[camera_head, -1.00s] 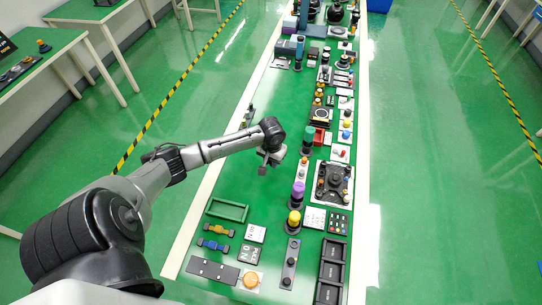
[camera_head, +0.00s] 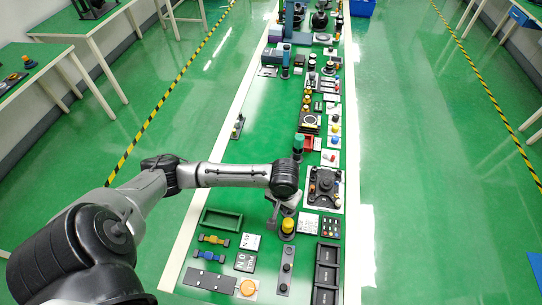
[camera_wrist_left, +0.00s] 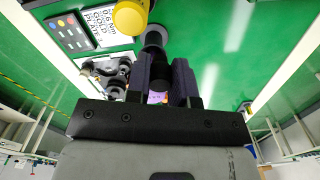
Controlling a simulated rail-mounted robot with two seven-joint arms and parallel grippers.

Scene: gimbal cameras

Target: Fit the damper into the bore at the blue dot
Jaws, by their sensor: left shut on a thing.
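My left gripper (camera_head: 274,222) hangs down close to the yellow-topped post (camera_head: 288,225), at the near right part of the bench. In the left wrist view its two dark fingers (camera_wrist_left: 161,78) are shut on a dark cylindrical piece (camera_wrist_left: 158,66), which I take to be the damper. A little purple shows below it between the fingers; I cannot tell whether it belongs to the held piece. A dark round post (camera_wrist_left: 154,38) shows just beyond the fingertips, beside the yellow knob (camera_wrist_left: 130,15). My right gripper is out of view.
A gimbal-like black device on a plate (camera_head: 324,187) stands right of my wrist. A green tray (camera_head: 222,218), small signs and black bins (camera_head: 326,270) lie nearer. The bench's left middle is mostly clear.

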